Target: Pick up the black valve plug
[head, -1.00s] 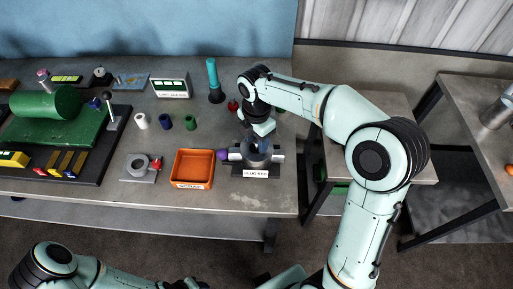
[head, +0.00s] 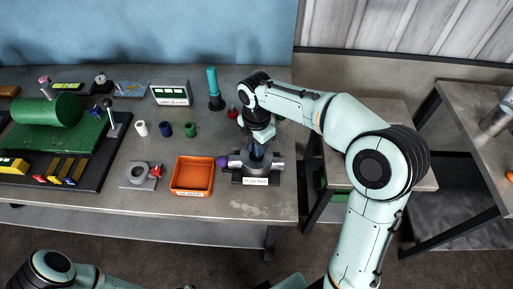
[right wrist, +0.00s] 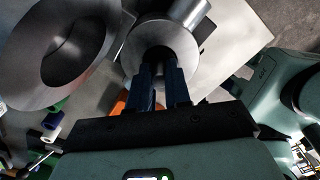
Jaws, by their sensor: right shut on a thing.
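The grey metal valve body (head: 272,166) stands on the bench near its right end, with a white label on its front. My right gripper (head: 257,151) points down at its top. In the right wrist view its two dark blue fingers (right wrist: 165,75) reach the round metal top (right wrist: 130,62). They are shut on the black valve plug (right wrist: 158,54), a dark shape at the bore. The fingers and shadow hide most of the plug, so how deep it sits cannot be told. My left gripper is out of view.
An orange tray (head: 193,191) stands left of the valve body, beside a purple knob (head: 222,162). A grey ring on a plate (head: 137,172) lies farther left. A teal-handled tool (head: 212,82) stands behind. Bench space in front of the valve body is clear.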

